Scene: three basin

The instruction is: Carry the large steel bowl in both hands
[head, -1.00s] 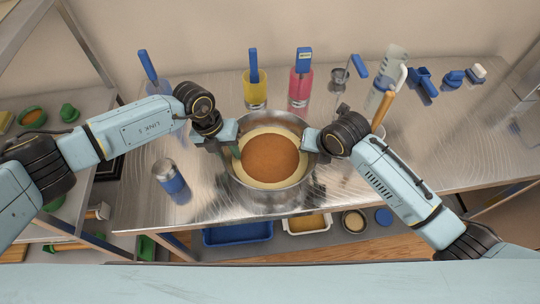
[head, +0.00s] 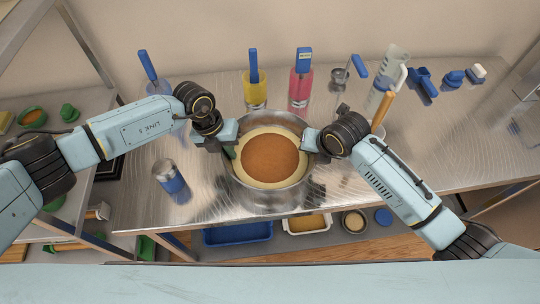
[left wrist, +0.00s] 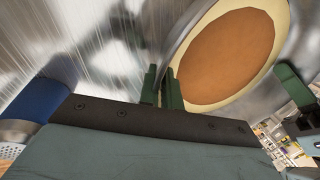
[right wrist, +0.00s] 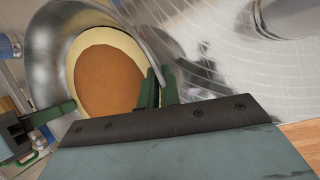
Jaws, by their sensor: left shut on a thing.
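The large steel bowl (head: 272,202) is in the middle of the head view, over the front of the steel table. It holds an orange-brown filling with a pale border (head: 270,157). My left gripper (head: 232,148) is shut on the bowl's left rim; in the left wrist view its green fingers (left wrist: 162,88) straddle the rim. My right gripper (head: 312,140) is at the opposite rim; in the right wrist view its fingers (right wrist: 158,88) close on the rim wall. The bowl looks about level. Its underside is hidden, so any gap to the table is hard to tell.
The steel table (head: 440,150) is clear at right. A blue-banded shaker (head: 171,178) stands left of the bowl. Behind are a yellow container (head: 255,95), a pink container (head: 299,95) and a clear bottle (head: 385,85). A blue tray (head: 238,234) sits below the front edge.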

